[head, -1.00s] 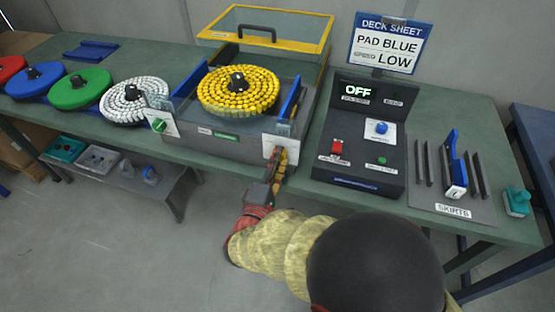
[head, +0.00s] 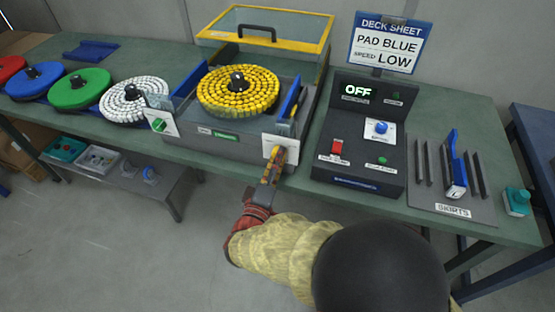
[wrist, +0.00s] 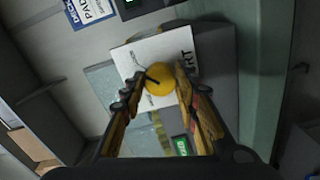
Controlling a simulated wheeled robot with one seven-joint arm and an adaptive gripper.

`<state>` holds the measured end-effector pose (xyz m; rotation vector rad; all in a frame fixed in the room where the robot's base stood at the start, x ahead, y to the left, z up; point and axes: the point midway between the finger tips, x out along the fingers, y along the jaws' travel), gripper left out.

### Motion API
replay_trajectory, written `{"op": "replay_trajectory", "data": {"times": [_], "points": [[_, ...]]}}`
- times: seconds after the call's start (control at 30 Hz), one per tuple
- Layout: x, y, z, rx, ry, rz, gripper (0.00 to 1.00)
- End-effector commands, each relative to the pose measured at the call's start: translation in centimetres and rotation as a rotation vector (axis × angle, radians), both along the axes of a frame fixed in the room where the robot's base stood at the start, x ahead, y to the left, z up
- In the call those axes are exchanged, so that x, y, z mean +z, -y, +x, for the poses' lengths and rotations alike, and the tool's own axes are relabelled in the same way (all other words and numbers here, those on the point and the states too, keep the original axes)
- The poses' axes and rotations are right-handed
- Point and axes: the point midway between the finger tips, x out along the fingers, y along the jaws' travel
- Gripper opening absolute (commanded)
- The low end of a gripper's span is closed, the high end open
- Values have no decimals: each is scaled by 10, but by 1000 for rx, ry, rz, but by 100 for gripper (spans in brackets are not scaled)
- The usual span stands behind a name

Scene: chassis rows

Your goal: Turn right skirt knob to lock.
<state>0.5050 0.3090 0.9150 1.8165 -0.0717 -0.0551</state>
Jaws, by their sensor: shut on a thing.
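The right skirt knob (wrist: 159,79) is yellow with a dark pointer line, on a white plate (wrist: 140,60) with printed marks and partly visible lettering. In the wrist view my gripper (wrist: 161,83) has one finger on each side of the knob and is shut on it. The pointer slants towards the upper left of that picture. In the head view my gripper (head: 279,158) reaches up to the white plate (head: 285,144) at the machine's right front corner and hides the knob. The blue right skirt (head: 290,100) stands on the machine's right side.
The left plate carries a green knob (head: 158,125). A yellow pad disc (head: 238,90) sits in the machine under a raised yellow-framed lid (head: 266,30). The control box (head: 360,150) stands close on the right, its display reading OFF. Floor in front of the bench is clear.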

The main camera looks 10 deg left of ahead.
Motion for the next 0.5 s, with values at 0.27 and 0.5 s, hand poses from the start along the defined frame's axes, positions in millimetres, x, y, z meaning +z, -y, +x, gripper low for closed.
{"op": "replay_trajectory", "data": {"times": [0.27,0.5], "points": [[-2,0,0,0,-3,-2,39],[-1,0,0,0,-1,-2,49]]}}
